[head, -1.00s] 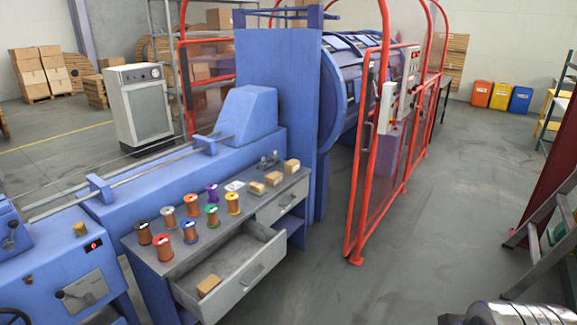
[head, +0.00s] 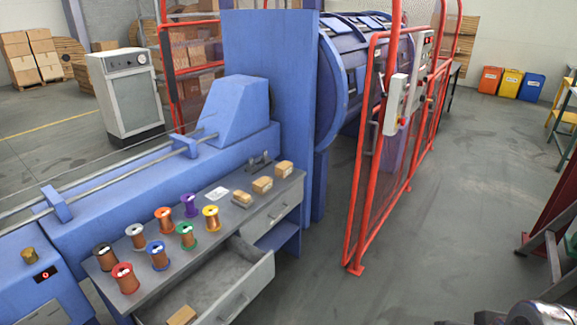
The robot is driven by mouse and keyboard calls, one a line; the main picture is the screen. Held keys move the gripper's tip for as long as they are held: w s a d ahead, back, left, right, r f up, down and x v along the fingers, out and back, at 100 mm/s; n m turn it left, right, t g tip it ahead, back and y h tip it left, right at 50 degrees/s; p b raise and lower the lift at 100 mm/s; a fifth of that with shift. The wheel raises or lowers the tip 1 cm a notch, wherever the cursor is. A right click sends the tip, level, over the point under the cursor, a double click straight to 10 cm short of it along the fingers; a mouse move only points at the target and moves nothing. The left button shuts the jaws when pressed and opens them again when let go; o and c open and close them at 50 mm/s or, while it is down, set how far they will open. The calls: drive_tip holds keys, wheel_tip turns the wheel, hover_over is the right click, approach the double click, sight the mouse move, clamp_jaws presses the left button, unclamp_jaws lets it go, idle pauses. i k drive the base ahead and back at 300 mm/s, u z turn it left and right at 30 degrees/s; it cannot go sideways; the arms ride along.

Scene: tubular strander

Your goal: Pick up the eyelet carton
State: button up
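Several small brown cartons show in the head view, and I cannot read which is the eyelet carton. One carton (head: 262,185) and another carton (head: 284,168) sit on the right part of the grey bench top (head: 212,220). A third carton (head: 181,315) lies in the open drawer (head: 248,290), at the bottom edge of the picture. My gripper is not in view.
Several wire spools, among them a red one (head: 125,278), stand on the bench's left part. A red guard frame (head: 356,268) stands right of the bench. Open grey floor (head: 420,270) lies beyond it.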

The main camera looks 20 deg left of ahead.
sight(282, 171)
drive_tip(key=i, duration=1.5)
drive_tip(key=u, duration=0.55)
drive_tip(key=i, duration=0.75)
drive_tip(key=u, duration=0.9)
drive_tip(key=i, duration=0.5)
drive_tip(key=u, duration=0.6)
drive_tip(key=i, duration=0.5)
drive_tip(key=u, duration=0.3)
